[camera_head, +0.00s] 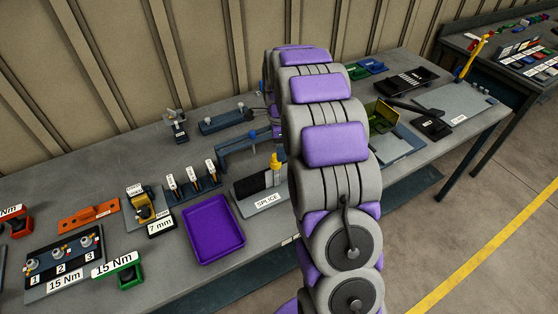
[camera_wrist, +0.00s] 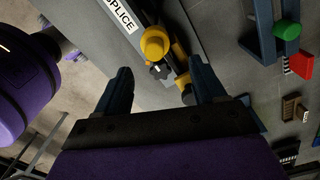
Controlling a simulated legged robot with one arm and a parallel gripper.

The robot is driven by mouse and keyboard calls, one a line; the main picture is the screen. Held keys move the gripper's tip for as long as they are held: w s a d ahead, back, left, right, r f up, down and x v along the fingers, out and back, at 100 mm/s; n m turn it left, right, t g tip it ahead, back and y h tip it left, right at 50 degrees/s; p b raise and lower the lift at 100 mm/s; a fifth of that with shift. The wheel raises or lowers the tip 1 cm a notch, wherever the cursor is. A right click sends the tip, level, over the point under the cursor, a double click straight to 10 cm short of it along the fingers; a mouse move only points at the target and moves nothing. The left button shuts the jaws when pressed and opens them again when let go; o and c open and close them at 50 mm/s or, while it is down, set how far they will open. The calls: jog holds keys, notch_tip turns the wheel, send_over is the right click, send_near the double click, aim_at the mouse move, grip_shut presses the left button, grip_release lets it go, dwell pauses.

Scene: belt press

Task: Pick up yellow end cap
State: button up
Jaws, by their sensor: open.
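In the wrist view a round yellow piece (camera_wrist: 155,42), which looks like the yellow end cap, is on the grey plate labelled SPLICE (camera_wrist: 192,30). A black knob (camera_wrist: 160,71) sits just below it, with more yellow beside it. In the head view the yellow piece (camera_head: 275,162) stands upright at the back right of the SPLICE plate (camera_head: 262,201). My gripper (camera_wrist: 163,80) is open and empty. Its two dark fingers are spread with the knob between their tips, and the round yellow piece lies just beyond the tips. My arm hides my gripper in the head view.
A purple tray (camera_head: 213,230) lies left of the SPLICE plate. A blue frame (camera_head: 237,145) stands behind it, and a rack with labelled pieces (camera_head: 193,186) is farther left. In the wrist view a red block (camera_wrist: 302,65) and a green piece (camera_wrist: 287,30) are at right.

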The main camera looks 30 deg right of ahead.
aim_at(274, 155)
jog(key=a+f, duration=0.1)
jog(key=f, duration=0.1)
jog(key=a+f+b, duration=0.1)
jog(key=a+f, duration=0.1)
jog(key=shift+w+f, duration=0.1)
jog(key=shift+w, duration=0.05)
jog(key=shift+f, duration=0.25)
jog(key=shift+d, duration=0.75)
jog(key=shift+d+f, duration=0.1)
jog(key=shift+d, duration=0.25)
jog(key=shift+c, duration=1.2)
jog(key=shift+a, duration=0.8)
jog(key=c, duration=0.6)
jog(key=shift+d, duration=0.1)
jog(key=shift+c, duration=1.4)
jog(key=shift+d, duration=0.25)
jog(key=shift+r, duration=0.2)
